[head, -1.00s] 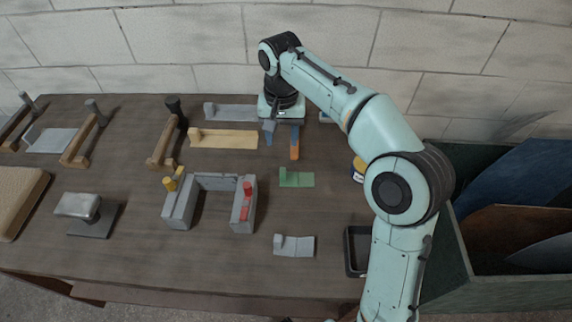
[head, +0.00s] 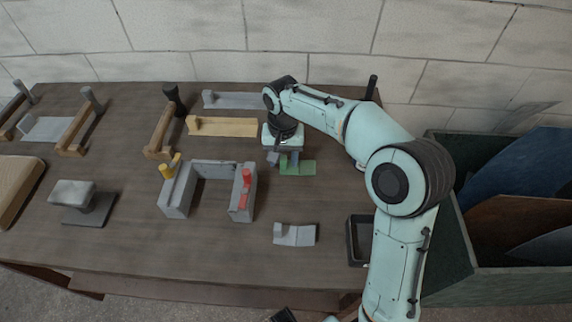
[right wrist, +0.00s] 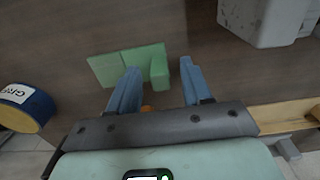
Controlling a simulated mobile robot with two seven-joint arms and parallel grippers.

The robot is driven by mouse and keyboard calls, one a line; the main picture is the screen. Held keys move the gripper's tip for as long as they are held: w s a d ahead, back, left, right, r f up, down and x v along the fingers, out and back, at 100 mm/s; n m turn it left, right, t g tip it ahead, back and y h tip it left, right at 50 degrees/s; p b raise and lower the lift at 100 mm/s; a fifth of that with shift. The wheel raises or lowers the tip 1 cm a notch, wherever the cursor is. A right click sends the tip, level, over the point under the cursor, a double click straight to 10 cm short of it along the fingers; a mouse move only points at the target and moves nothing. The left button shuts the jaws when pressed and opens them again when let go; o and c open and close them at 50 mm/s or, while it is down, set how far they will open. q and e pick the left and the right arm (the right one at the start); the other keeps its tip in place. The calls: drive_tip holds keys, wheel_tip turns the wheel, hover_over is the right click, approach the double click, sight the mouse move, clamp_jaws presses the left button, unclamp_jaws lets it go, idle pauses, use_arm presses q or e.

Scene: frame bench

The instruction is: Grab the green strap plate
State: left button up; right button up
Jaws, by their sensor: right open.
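The green strap plate (head: 301,167) lies on the table right of the grey U-shaped frame. It is a flat plate with a raised block at one end. My right gripper (head: 284,159) is over the block end and hides part of it in the head view. My left gripper is not clearly in view.
The grey frame (head: 176,192) with red and yellow pegs stands to the left. A grey strap plate (head: 295,235) lies nearer, beside a black tray (head: 353,240). A tan strap plate (head: 225,127) lies behind. A blue-yellow roll (right wrist: 25,108) shows in the wrist view. A green bin (head: 455,240) stands right.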

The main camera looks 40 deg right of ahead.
clamp_jaws()
drive_tip(key=shift+r, duration=0.1)
